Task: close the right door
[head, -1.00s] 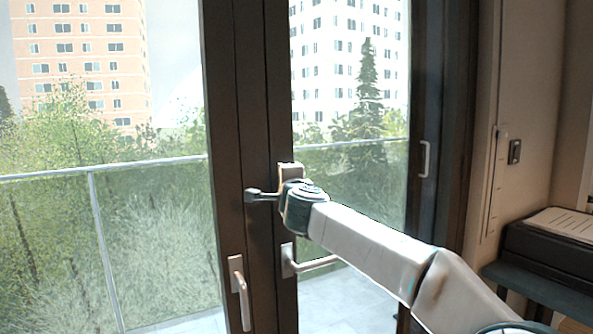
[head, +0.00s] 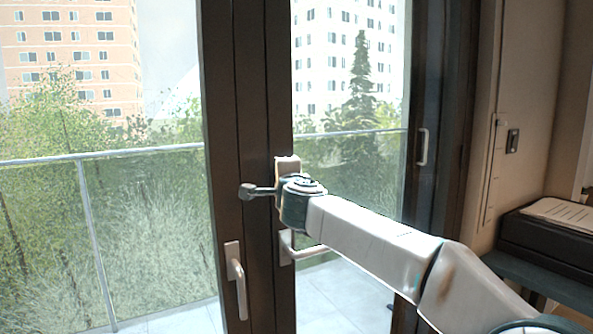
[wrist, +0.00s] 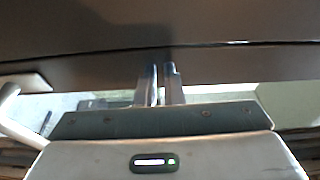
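The right door (head: 280,100) is a glass panel in a dark frame. Its lever handle (head: 310,253) is low on the frame post, partly behind my arm. The post stands close beside the left door's post (head: 226,130); I cannot tell whether a small gap is left between them. My gripper is at the right door's post, its fingers hidden by my wrist in the head view. In the wrist view, the two fingers (wrist: 161,84) are close together, with nothing between them, and point at the dark frame. Whether they touch it is unclear.
The left door has its own upright handle (head: 237,280). A smaller handle (head: 423,147) sits on the dark frame farther right. A dark bench (head: 545,280) with a black box (head: 550,235) stands at the right wall. A balcony with a glass railing lies outside.

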